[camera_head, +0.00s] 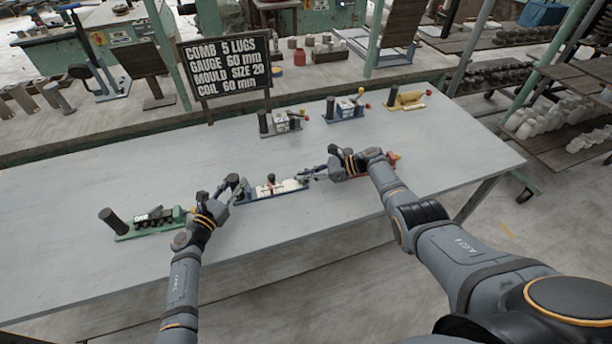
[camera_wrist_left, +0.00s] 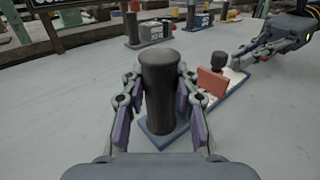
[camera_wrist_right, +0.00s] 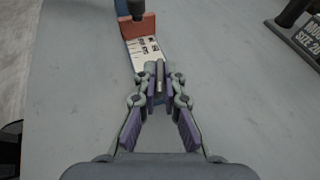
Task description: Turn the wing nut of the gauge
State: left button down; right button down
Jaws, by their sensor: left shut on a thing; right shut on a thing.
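The gauge (camera_head: 290,187) lies on the grey table, with a blue base, a white scale strip and a red slider block (camera_wrist_left: 211,83) topped by a dark knob (camera_wrist_left: 218,60). My left gripper (camera_head: 233,187) is shut around the dark upright post (camera_wrist_left: 160,95) at the gauge's left end. My right gripper (camera_head: 308,176) is at the gauge's other end. In the right wrist view its fingertips are shut on a small grey upright piece (camera_wrist_right: 160,76) beside the scale's end (camera_wrist_right: 143,52). The fingers partly hide this piece; I cannot tell for certain that it is the wing nut.
A green-based tool (camera_head: 150,222) with a dark post stands at the left. A sign board (camera_head: 226,66) and several similar tools, one with a yellow body (camera_head: 406,98), stand along the back. A red tool (camera_head: 392,160) is partly behind my right gripper. The table's front is clear.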

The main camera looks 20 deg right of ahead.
jog(key=shift+s+f, duration=0.1)
jog(key=shift+f, duration=0.15)
jog(key=c, duration=1.5)
grip_release()
jog(key=shift+r, duration=0.1)
jog(key=shift+o, duration=0.2)
jog(key=v, duration=1.2)
